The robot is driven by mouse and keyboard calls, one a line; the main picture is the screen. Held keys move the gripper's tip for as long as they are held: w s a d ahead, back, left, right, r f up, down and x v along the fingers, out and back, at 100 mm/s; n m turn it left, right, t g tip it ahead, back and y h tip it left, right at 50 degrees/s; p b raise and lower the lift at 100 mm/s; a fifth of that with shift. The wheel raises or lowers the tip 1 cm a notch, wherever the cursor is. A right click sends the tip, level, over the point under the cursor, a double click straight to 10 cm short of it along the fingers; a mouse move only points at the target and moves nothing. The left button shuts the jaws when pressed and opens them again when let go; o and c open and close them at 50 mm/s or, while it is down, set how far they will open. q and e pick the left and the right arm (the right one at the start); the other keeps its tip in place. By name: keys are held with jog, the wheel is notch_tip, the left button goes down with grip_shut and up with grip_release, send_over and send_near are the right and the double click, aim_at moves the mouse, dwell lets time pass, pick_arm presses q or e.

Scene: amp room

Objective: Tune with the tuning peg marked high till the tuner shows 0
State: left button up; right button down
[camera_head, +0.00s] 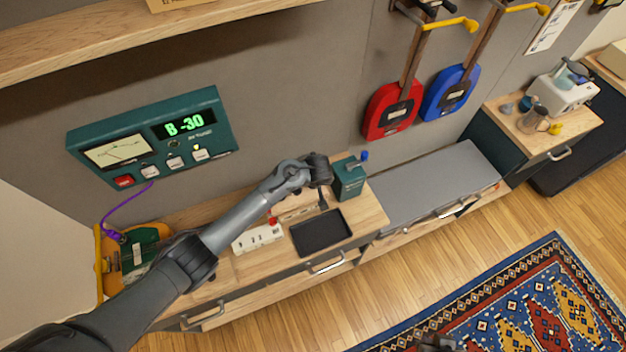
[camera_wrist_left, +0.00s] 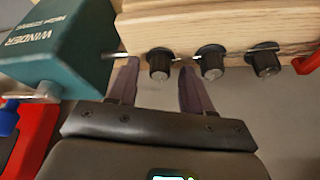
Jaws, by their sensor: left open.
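The tuner (camera_head: 150,137) is a teal wall panel with a dial, and its green display reads "B -30". My left gripper (camera_head: 322,185) is low beside the teal winder box (camera_head: 348,180). In the left wrist view its two fingers (camera_wrist_left: 157,85) are open, one on each side of a dark round tuning peg (camera_wrist_left: 158,62). I cannot tell whether they touch it. Two more dark pegs (camera_wrist_left: 211,60) (camera_wrist_left: 265,60) stand in a row to its right along the wooden board (camera_wrist_left: 215,22). No peg's marking is readable. The winder box (camera_wrist_left: 60,42) also shows there. My right gripper is not identifiable.
A black tray (camera_head: 320,233) and a white power strip (camera_head: 258,238) lie on the wooden cabinet. A yellow-and-green device (camera_head: 135,252) with a purple cable stands at the left. Red (camera_head: 390,112) and blue (camera_head: 450,92) instruments hang on the wall. A grey bench top (camera_head: 430,180) is clear.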

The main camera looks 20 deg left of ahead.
pick_arm(q)
grip_shut()
jog(key=shift+r, duration=0.1)
jog(key=shift+s+a+r+m+h+p, duration=0.1)
jog(key=shift+m+h+p, duration=0.3)
jog(key=shift+m+p, duration=0.8)
jog(key=m+h+p, duration=0.1)
jog(key=m+p, duration=0.1)
jog(key=m, duration=0.1)
jog(key=shift+a+m, duration=0.1)
jog(key=shift+m, duration=0.2)
jog(key=m+h+p, duration=0.1)
jog(key=m, duration=0.1)
jog(key=shift+m, duration=0.3)
jog(key=shift+a+m+h, duration=0.15)
jog(key=shift+m+h, duration=0.65)
jog(key=shift+m, duration=0.8)
jog(key=shift+f, duration=0.2)
